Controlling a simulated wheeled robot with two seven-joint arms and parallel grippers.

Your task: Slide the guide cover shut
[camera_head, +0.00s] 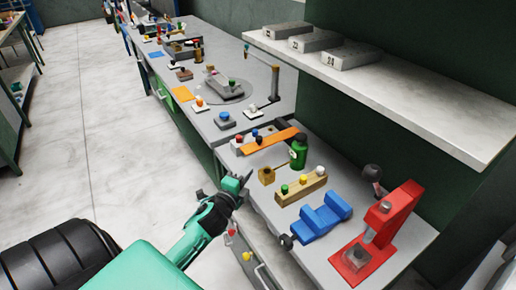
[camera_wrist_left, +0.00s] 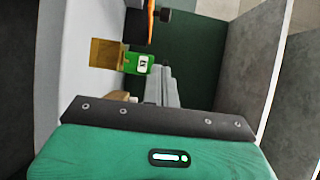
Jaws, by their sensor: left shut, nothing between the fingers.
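No part is clearly recognisable as the guide cover. A long orange bar (camera_head: 270,139) lies across the near bench beside small coloured knobs; its edge also shows in the left wrist view (camera_wrist_left: 142,22). A blue fixture (camera_head: 322,214) with a dark round knob at its near end sits nearer to me. My left gripper (camera_head: 246,180) is shut and empty at the bench's front edge, left of the blue fixture and apart from the orange bar. Its grey fingers (camera_wrist_left: 162,87) are together in the left wrist view. My right gripper is in neither view.
A green bottle (camera_head: 299,152), a wooden block with coloured buttons (camera_head: 300,189) and a red press (camera_head: 377,232) stand on the near bench. A grey shelf (camera_head: 400,86) overhangs the back. The floor at left (camera_head: 120,120) is clear.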

